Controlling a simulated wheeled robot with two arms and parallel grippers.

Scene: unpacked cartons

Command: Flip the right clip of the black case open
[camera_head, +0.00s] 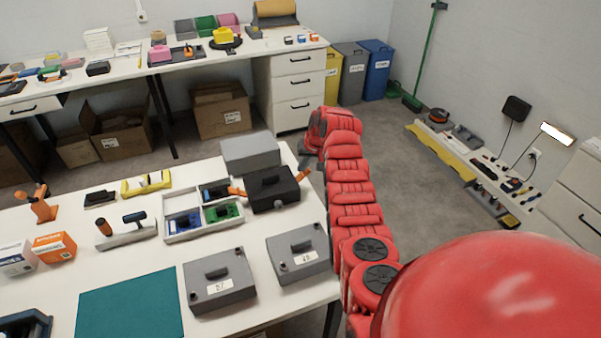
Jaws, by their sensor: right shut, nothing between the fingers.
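The black case (273,190) stands near the right edge of the white table, with a dark handle on its lid. An orange clip (237,192) sticks out at its left side. The orange right clip (305,175) shows at its right side, angled outward and up; its exact position is hard to tell at this size. My right gripper (306,166), dark and small at the end of the red arm, is shut and empty, pointing down beside the right clip. Whether it touches the clip cannot be told. My left gripper is not in view.
Two grey cases (232,290) (286,262) stand in front, and a grey box (250,150) stands behind. A divided white tray (182,238) adjoins the black case on the left. My red arm runs along the table's right edge.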

